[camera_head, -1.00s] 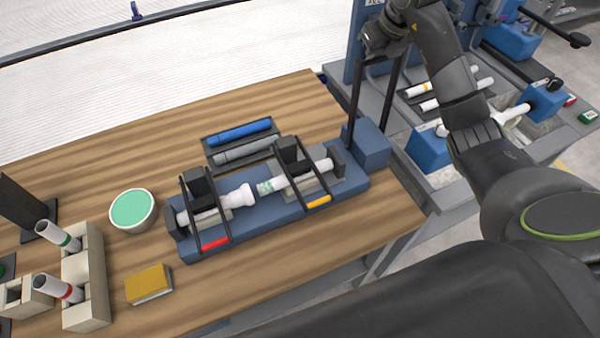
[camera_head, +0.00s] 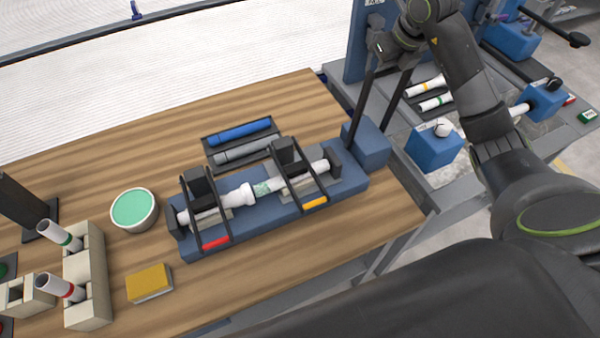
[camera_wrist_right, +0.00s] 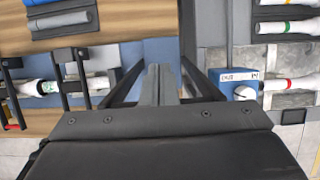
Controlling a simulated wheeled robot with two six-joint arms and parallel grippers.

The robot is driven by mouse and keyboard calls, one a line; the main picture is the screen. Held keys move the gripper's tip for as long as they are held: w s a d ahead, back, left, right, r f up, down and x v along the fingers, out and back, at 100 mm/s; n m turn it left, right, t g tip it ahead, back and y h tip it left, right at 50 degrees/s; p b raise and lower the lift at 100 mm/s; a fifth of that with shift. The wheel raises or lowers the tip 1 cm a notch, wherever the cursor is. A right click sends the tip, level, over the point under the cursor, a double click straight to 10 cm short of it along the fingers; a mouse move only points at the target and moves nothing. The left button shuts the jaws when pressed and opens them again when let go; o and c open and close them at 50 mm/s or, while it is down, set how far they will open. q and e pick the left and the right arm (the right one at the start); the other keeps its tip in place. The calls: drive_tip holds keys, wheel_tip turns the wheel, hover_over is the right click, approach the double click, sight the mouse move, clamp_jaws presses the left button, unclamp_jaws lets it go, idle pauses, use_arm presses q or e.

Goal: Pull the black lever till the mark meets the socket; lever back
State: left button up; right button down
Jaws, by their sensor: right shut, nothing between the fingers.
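The black lever (camera_head: 363,105) has two uprights rising from the blue block (camera_head: 372,148) at the right end of the pipe fixture (camera_head: 295,207). It leans to the right. My right gripper (camera_wrist_right: 160,72) is shut with nothing between its fingers, at the lever's upper end; in the wrist view the lever's uprights (camera_wrist_right: 122,86) flank the fingers. Whether they touch is hidden. The white socket (camera_head: 246,194) lies clamped on the left, facing the pipe (camera_head: 314,168) on the right. The green mark (camera_head: 262,188) on that pipe shows close beside the socket mouth. My left gripper is out of view.
A tray with blue and grey pipes (camera_head: 240,142) lies behind the fixture. A green-topped tub (camera_head: 133,209), yellow block (camera_head: 149,282) and beige pipe holder (camera_head: 84,262) stand left. A machine bench with blue blocks (camera_head: 434,150) is at right.

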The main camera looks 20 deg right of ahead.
drive_tip(key=shift+s+d+f, duration=0.1)
drive_tip(key=shift+s+f, duration=0.05)
drive_tip(key=shift+s, duration=0.8)
drive_tip(key=shift+s+d+f, duration=0.1)
drive_tip(key=shift+s, duration=0.8)
drive_tip(key=shift+s+d+f+b, duration=0.1)
drive_tip(key=shift+s+f+b, duration=0.2)
drive_tip(key=shift+s, duration=0.75)
drive_tip(key=shift+s+f+b, duration=0.15)
drive_tip(key=shift+s+f, duration=0.2)
drive_tip(key=shift+s, duration=0.7)
drive_tip(key=shift+s+d+f+b, duration=0.1)
drive_tip(key=shift+s+f+b, duration=0.35)
drive_tip(key=shift+s, duration=0.55)
drive_tip(key=shift+s+d+f+b, duration=0.1)
drive_tip(key=shift+s+f+b, duration=0.1)
drive_tip(key=shift+s+f, duration=0.6)
drive_tip(key=shift+s+r, duration=0.25)
